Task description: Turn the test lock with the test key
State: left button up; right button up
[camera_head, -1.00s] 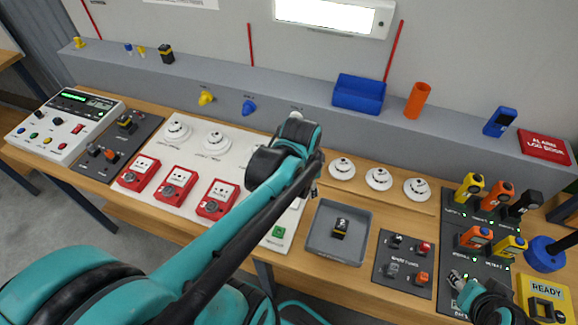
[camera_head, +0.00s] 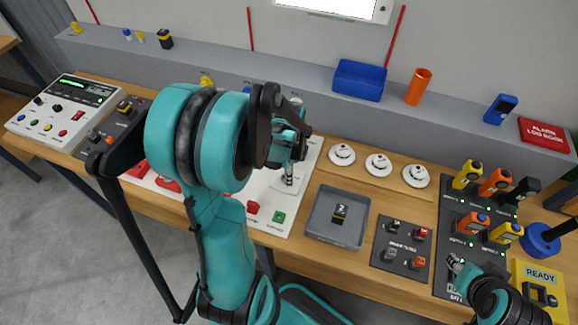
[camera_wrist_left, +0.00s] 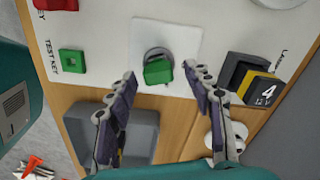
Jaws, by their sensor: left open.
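The green test key (camera_wrist_left: 157,71) sits at the round grey test lock (camera_wrist_left: 158,54), on a pale square plate in the left wrist view. The key's head looks slightly tilted; how deep it sits cannot be told. My left gripper (camera_wrist_left: 160,82) is open and empty, its fingers on either side of the key's near edge, without visible contact. A green square holder (camera_wrist_left: 72,62) with a dark centre is by the TEST KEY label; it also shows in the head view (camera_head: 279,217). In the head view my left gripper (camera_head: 289,181) points down at the white panel; the lock is hard to make out. My right gripper (camera_head: 454,265) is at lower right, its opening unclear.
A grey tray (camera_head: 313,225) with a battery block (camera_head: 340,213) stands right of the panel. Another block marked 4 (camera_wrist_left: 262,86) is close right of the lock in the wrist view. Red call points and white detectors (camera_head: 378,164) stand around. A switch plate (camera_head: 400,245) lies further right.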

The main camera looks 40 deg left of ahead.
pick_arm(q)
jog(key=shift+f, duration=0.3)
grip_shut()
jog(key=shift+n, duration=1.2)
